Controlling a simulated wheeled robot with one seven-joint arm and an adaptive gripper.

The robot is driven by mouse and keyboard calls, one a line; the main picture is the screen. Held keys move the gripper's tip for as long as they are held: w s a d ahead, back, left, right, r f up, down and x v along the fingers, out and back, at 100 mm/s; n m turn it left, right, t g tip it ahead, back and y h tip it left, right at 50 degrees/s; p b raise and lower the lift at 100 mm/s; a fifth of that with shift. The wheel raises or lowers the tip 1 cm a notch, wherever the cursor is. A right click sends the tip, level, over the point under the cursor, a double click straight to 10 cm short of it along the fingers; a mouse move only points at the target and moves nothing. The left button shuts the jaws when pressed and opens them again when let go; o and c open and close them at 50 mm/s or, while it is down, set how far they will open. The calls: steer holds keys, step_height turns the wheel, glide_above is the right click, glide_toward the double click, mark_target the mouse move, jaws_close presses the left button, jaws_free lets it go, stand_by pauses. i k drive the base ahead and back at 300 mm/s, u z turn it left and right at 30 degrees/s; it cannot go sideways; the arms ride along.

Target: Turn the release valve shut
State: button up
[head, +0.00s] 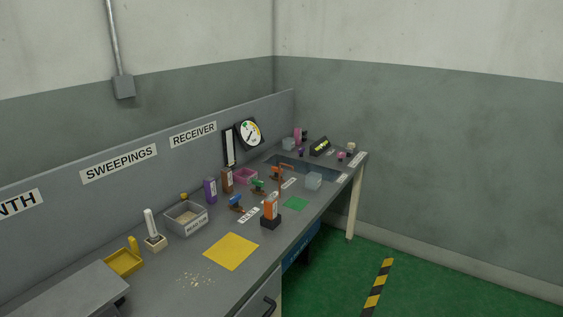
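Several small valves stand in a row on the grey bench in the head view: one with a blue handle (236,201), one with a green handle (258,185) and one with an orange-red handle (274,171). Which of them is the release valve I cannot tell, as the labels beside them are too small to read. Whether each handle is turned open or shut is also too small to tell. My gripper is not in view.
An orange column on a black base (271,208) stands in front of the valves. A grey bin (186,221), purple box (210,190), brown box (227,180) and pink tray (245,175) stand left and behind. A yellow mat (231,251) lies flat nearer.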

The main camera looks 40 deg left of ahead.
mark_target(274, 169)
steer(key=z, duration=0.05)
steer(key=i, duration=0.8)
steer(key=u, duration=1.75)
